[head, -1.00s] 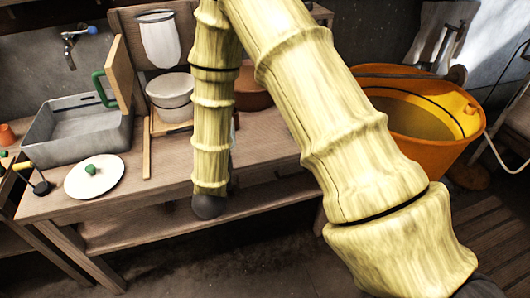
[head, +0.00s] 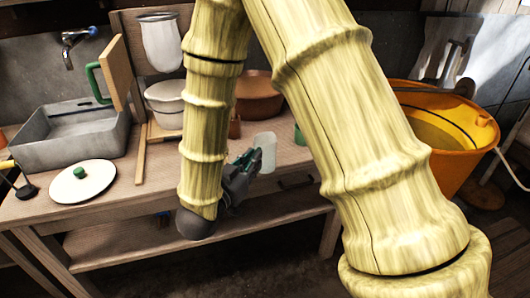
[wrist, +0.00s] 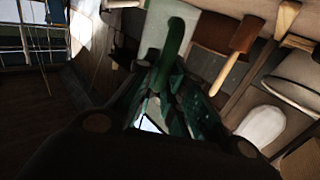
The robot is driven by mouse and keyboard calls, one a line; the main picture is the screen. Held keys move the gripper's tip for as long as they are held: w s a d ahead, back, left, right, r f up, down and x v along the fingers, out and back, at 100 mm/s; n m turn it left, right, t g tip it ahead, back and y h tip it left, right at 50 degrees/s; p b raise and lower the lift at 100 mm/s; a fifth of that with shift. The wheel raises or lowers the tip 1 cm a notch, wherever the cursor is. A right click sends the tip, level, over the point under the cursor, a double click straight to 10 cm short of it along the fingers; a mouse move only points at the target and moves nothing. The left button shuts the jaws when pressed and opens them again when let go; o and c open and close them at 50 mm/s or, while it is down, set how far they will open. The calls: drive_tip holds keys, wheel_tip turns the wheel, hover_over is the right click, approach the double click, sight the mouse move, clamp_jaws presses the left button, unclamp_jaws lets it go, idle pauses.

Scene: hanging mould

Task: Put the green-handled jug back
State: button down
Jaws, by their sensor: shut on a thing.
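The green-handled jug (head: 267,150) has a pale, translucent body. It is held above the right part of the wooden bench in the head view. My gripper (head: 248,163) is shut on its green handle, with the jug body beyond the fingers. In the wrist view the green handle (wrist: 176,38) rises from between the dark fingers of my gripper (wrist: 165,90), and a pale surface, likely the jug body (wrist: 152,30), shows behind it. My own arm hides part of the bench in the head view.
The bench (head: 110,218) carries a grey basin (head: 60,150), a white lid with a green knob (head: 84,182), a white pot (head: 165,100) and a brown bowl (head: 258,95). An upright board (head: 117,70) has a green loop beside it. An orange bucket (head: 455,160) stands right.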

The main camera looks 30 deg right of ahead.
sight(259, 135)
drive_tip(key=shift+w+d+f+p, duration=0.25)
drive_tip(key=shift+w+d+f, duration=0.6)
drive_tip(key=shift+w+d, duration=0.95)
drive_tip(key=shift+w+d+f+p, duration=0.2)
drive_tip(key=shift+w+d+f, duration=0.85)
drive_tip(key=shift+w, duration=1.3)
drive_tip(key=shift+w+d+f+p, duration=0.25)
drive_tip(key=shift+w+d+f, duration=0.35)
drive_tip(key=shift+w+d, duration=1.35)
drive_tip(key=shift+w+a+f, duration=0.1)
drive_tip(key=shift+a, duration=0.1)
drive_tip(key=c, duration=1.6)
unclamp_jaws()
drive_tip(key=shift+o, duration=0.5)
